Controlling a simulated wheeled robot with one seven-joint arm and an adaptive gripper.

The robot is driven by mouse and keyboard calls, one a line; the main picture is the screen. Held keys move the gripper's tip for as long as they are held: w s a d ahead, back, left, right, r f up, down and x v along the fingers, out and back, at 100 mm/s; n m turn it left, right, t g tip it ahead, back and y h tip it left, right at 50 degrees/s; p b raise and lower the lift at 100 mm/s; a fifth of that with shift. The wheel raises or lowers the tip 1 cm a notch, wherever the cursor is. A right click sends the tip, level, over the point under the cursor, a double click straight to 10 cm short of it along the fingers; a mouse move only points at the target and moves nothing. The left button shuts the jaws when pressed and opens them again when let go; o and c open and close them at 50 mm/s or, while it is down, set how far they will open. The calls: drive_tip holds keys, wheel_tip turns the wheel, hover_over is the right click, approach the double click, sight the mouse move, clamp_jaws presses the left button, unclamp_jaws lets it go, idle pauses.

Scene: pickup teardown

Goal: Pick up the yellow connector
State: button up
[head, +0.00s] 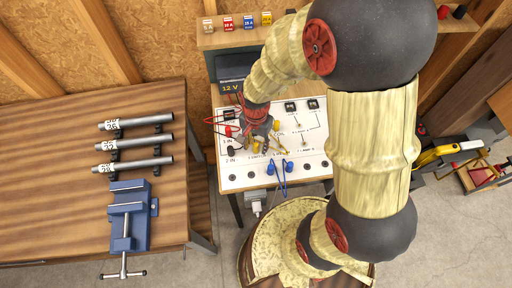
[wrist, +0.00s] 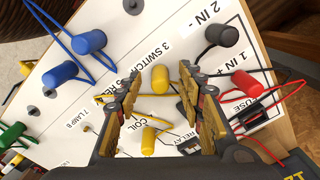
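Two yellow connectors show in the wrist view, over a white labelled board (wrist: 75,105). One yellow connector (wrist: 160,79) appears between the tips of my gripper (wrist: 159,76), beside the "3 SWITCH" label. The other yellow connector (wrist: 148,141) appears nearer the gripper's base, by the "COIL" label, with a yellow wire beside it. My gripper's two fingers are apart, with no visible contact on either connector. In the head view, my gripper (head: 262,139) hangs over the left part of the board (head: 300,165), and the yellow connectors there are small and partly hidden.
Blue connectors (wrist: 90,42), a black connector (wrist: 222,36), a red connector (wrist: 248,84) and a green connector (wrist: 12,132) stand around with loose wires. A wooden bench (head: 60,190) with metal tubes (head: 135,143) and a blue vise (head: 130,212) is at left. A barrel (head: 280,235) stands in front.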

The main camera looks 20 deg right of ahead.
sight(256, 144)
clamp_jaws()
idle(0.5)
drive_tip(key=shift+r, duration=0.1)
drive_tip(key=shift+w+r, duration=0.1)
drive_tip(key=shift+r, duration=0.35)
wheel_tip(256, 144, up, 2)
drive_tip(key=shift+r+p, duration=0.15)
drive_tip(key=shift+p, duration=0.6)
drive_tip(key=s+r+p, duration=0.4)
drive_tip(key=s+r, duration=0.5)
drive_tip(key=s, duration=0.5)
drive_tip(key=shift+r, duration=0.35)
